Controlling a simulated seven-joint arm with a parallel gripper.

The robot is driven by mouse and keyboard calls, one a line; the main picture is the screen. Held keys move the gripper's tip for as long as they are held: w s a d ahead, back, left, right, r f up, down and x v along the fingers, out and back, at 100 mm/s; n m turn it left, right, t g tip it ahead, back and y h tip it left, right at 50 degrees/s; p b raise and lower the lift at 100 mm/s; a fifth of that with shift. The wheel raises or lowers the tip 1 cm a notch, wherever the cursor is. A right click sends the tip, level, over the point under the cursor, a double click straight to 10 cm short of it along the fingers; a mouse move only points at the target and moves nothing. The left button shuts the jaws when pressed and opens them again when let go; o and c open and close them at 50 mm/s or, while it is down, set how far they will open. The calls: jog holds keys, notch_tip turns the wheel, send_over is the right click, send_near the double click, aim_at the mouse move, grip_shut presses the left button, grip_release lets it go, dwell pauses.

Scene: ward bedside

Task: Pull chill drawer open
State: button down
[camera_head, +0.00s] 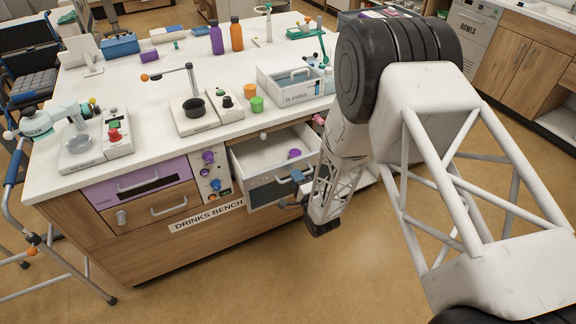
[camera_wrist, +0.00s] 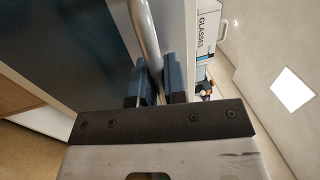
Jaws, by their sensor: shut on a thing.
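The chill drawer (camera_head: 262,158) stands pulled out of the bench front, its white inside showing. A small purple thing (camera_head: 294,153) lies in it. Its dark front panel (camera_head: 268,194) also fills the left of the wrist view (camera_wrist: 60,40). My gripper (camera_head: 294,190) is at the right part of the drawer front. In the wrist view my gripper's blue fingers (camera_wrist: 160,82) are shut on the grey bar handle (camera_wrist: 146,35), which runs between them.
The drinks bench (camera_head: 150,248) carries a white glasses box (camera_head: 290,92), green and orange cups, bottles and small appliances. A purple-fronted drawer (camera_head: 140,183) and a knob panel (camera_head: 212,178) sit left of the open drawer. The floor (camera_head: 240,285) in front is clear.

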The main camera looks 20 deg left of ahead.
jog(key=shift+r+v, duration=0.15)
jog(key=shift+v, duration=0.8)
jog(key=shift+r+v, duration=0.2)
jog(key=shift+v, duration=0.75)
jog(key=shift+d, duration=0.1)
jog(key=c, duration=1.2)
grip_release()
jog(key=shift+s+d, duration=0.1)
jog(key=shift+s, duration=0.05)
jog(key=shift+v, duration=3.7)
